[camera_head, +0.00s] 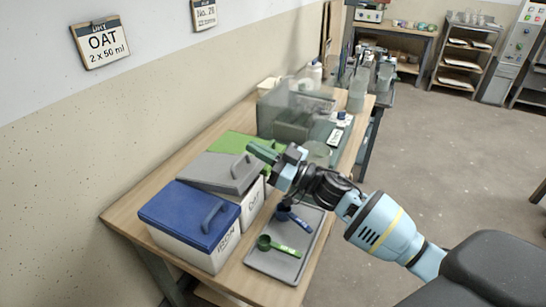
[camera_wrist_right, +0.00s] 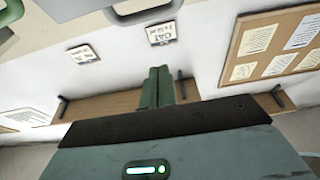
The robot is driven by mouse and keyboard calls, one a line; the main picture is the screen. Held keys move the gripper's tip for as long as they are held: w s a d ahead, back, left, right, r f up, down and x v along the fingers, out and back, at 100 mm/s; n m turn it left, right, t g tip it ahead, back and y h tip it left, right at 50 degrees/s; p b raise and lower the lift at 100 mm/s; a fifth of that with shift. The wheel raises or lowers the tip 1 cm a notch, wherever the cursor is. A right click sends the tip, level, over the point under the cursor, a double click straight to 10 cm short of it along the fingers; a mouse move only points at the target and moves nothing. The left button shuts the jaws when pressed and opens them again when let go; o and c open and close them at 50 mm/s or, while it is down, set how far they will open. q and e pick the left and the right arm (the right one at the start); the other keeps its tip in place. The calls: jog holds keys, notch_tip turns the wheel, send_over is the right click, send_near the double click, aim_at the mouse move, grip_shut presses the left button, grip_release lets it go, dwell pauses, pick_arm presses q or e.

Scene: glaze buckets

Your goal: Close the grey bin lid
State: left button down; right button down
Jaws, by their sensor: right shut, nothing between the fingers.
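The grey lid (camera_head: 215,173) sits over a white bin (camera_head: 252,197), between the blue-lidded and green-lidded bins. It looks slightly tilted; how large any gap beneath it is, I cannot tell. Its raised handle (camera_head: 238,166) is near its right side. My right gripper (camera_head: 262,153) is shut and empty, just to the right of and above the grey lid, with its fingers pointing toward the wall. Whether it touches the lid is unclear. In the right wrist view the closed fingers (camera_wrist_right: 157,88) point at the wall. My left gripper is out of view.
A blue-lidded bin (camera_head: 190,215) stands in front and a green-lidded bin (camera_head: 236,143) behind. A grey tray (camera_head: 262,262) with a green scoop (camera_head: 280,246) and a blue scoop (camera_head: 292,216) lies to the right. A clear box (camera_head: 290,110) stands farther back.

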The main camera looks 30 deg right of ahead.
aim_at(253, 177)
jog(key=x, duration=0.3)
jog(key=shift+w+a+r, duration=0.1)
jog(key=shift+w+r, duration=0.05)
jog(key=shift+r, duration=0.05)
jog(key=f, duration=0.2)
jog(key=shift+w+a+f, duration=0.2)
jog(key=shift+w+f, duration=0.05)
jog(key=shift+f, duration=0.1)
jog(key=shift+s+d+f+b, duration=0.15)
jog(key=shift+f+b, duration=0.25)
jog(key=shift+f, duration=0.35)
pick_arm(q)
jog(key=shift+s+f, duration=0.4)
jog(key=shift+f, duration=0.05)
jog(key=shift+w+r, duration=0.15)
